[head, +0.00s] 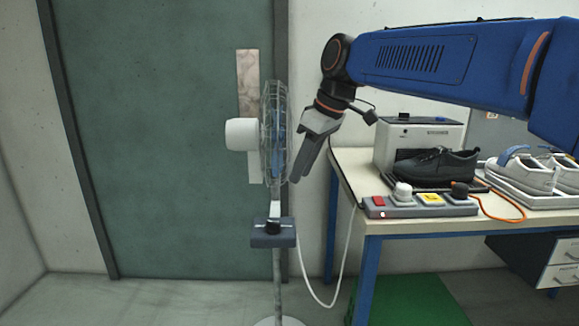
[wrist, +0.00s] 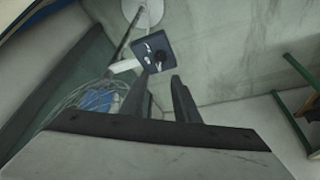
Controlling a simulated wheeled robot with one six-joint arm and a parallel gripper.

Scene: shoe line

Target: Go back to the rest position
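My gripper (head: 299,178) hangs from the blue arm at the upper middle of the head view, pointing down. It is just right of the standing fan (head: 275,135), close to the fan's wire cage; I cannot tell whether they touch. In the wrist view, my gripper (wrist: 164,80) shows two dark fingers with a gap between them and nothing held. The fan's dark control box (wrist: 154,52) shows beyond the fingertips, and the wire cage is at the left.
A table (head: 450,224) at the right holds a control panel (head: 420,207), a grey machine (head: 420,140), a black shoe (head: 437,165) and white shoes (head: 530,172). A white cable (head: 330,300) loops beside the table. A green door (head: 170,130) stands behind. The left floor is clear.

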